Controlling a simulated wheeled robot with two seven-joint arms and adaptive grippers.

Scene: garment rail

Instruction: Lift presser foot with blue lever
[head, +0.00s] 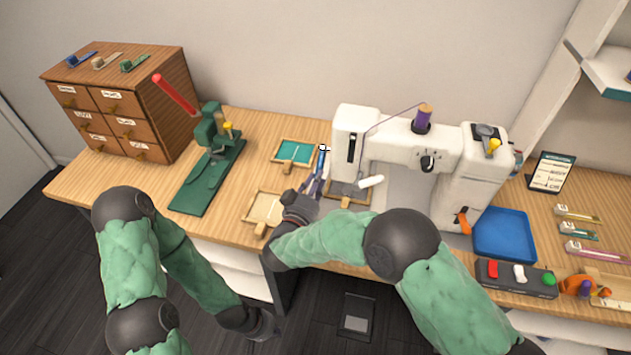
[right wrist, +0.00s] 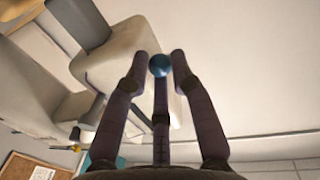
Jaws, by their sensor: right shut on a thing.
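The white sewing machine (head: 455,155) stands on the wooden table. My right gripper (head: 316,178) is at the left side of its head, above the table. In the right wrist view its fingers (right wrist: 160,85) close around the round blue knob (right wrist: 159,65) of the blue lever, beside the machine's pale housing (right wrist: 110,55). In the head view a thin blue piece (head: 322,157) shows just above the fingers. The presser foot is too small and partly hidden to make out. My left gripper (head: 258,325) hangs low in front of the table, its fingers not clear.
A green press with a red handle (head: 175,95) stands to the left. Small wooden trays (head: 265,208) lie near my right gripper. A blue tray (head: 504,234) and a switch box (head: 516,278) are to the right. A drawer cabinet (head: 120,100) stands at the far left.

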